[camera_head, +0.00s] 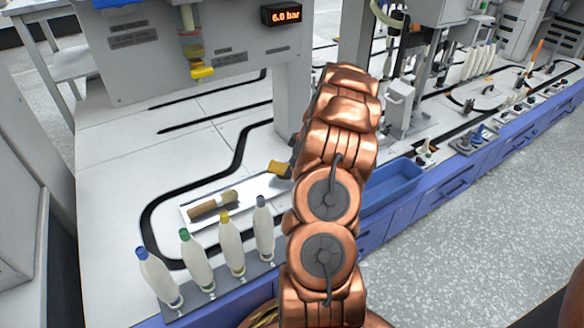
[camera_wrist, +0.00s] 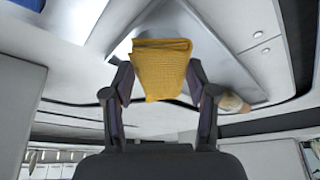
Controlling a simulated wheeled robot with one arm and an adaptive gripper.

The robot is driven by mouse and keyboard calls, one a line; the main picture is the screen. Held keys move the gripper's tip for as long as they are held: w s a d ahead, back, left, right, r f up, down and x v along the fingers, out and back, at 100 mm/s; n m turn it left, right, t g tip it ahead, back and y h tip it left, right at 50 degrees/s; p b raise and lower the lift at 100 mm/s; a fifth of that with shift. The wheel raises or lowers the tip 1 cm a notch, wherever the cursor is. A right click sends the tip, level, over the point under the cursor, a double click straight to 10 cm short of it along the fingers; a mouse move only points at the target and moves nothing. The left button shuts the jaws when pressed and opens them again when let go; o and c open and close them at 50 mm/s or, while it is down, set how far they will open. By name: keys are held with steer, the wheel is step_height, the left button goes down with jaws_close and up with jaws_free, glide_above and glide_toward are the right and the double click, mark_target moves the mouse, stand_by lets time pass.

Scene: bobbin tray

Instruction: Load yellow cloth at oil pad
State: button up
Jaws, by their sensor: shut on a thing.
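A folded yellow cloth (camera_wrist: 161,66) is between the two fingers of my gripper (camera_wrist: 159,84) in the wrist view. The fingers are shut on it from both sides. In the head view the cloth (camera_head: 279,168) shows just left of my gripper (camera_head: 291,166), close to the right end of a pale tray (camera_head: 232,207). My arm hides much of the gripper there. I cannot tell whether the cloth touches the tray. I cannot make out a part that is clearly the oil pad.
A brown-handled brush (camera_head: 212,204) lies on the tray. Several white bobbins with coloured tips, one green-tipped (camera_head: 197,262), stand in a row in front. A blue bin (camera_head: 395,185) is right of my arm. A grey machine (camera_head: 170,50) overhangs the back. White table is clear at left.

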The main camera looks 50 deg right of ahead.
steer(key=shift+r+p, duration=0.6)
steer(key=shift+r, duration=2.2)
